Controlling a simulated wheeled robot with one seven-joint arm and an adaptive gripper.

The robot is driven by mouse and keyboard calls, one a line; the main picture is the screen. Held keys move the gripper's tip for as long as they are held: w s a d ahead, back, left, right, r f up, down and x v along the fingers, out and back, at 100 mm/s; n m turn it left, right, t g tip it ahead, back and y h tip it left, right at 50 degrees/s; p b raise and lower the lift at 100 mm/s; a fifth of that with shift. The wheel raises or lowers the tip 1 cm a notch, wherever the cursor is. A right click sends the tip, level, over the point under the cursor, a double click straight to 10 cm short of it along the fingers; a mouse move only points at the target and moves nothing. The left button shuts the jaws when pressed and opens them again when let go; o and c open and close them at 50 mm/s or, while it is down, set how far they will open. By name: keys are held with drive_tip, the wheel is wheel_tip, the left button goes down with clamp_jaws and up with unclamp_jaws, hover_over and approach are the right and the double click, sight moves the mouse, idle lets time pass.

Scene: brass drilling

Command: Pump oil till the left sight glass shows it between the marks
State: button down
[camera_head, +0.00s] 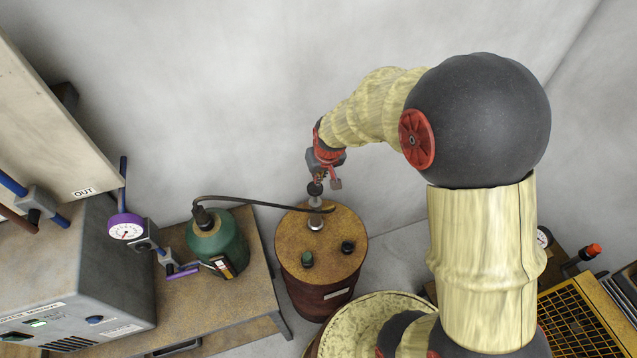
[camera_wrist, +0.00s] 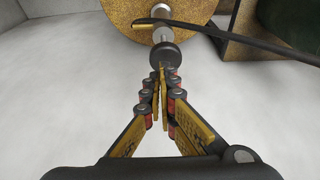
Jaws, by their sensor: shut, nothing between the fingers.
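The oil drum (camera_head: 300,275) is dark red-brown with a speckled tan lid. A hand pump (camera_head: 316,222) rises from the lid, topped by a dark round knob (camera_head: 314,188); the knob also shows in the wrist view (camera_wrist: 165,53). My gripper (camera_head: 320,178) is at the knob, fingers together and empty; in the wrist view its fingertips (camera_wrist: 160,72) meet at the knob's near edge. I cannot tell whether they touch it. A dark hose (camera_head: 260,203) runs from the pump to a green vessel (camera_head: 217,243). The vessel carries a small sight glass (camera_head: 222,267); its oil level is too small to read.
The vessel stands on a speckled bench (camera_head: 255,280) left of the drum. A purple gauge (camera_head: 126,227) and a grey machine (camera_head: 85,270) are farther left. A yellow grating (camera_head: 580,320) lies at lower right.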

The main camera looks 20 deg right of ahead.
drive_tip(key=v, duration=0.6)
drive_tip(key=shift+r, duration=0.2)
drive_tip(key=shift+a, duration=0.1)
idle(1.1)
wheel_tip(320, 180, up, 5)
drive_tip(key=p, duration=0.3)
hover_over(316, 193)
drive_tip(key=shift+s+d, duration=0.2)
drive_tip(key=shift+s, duration=0.15)
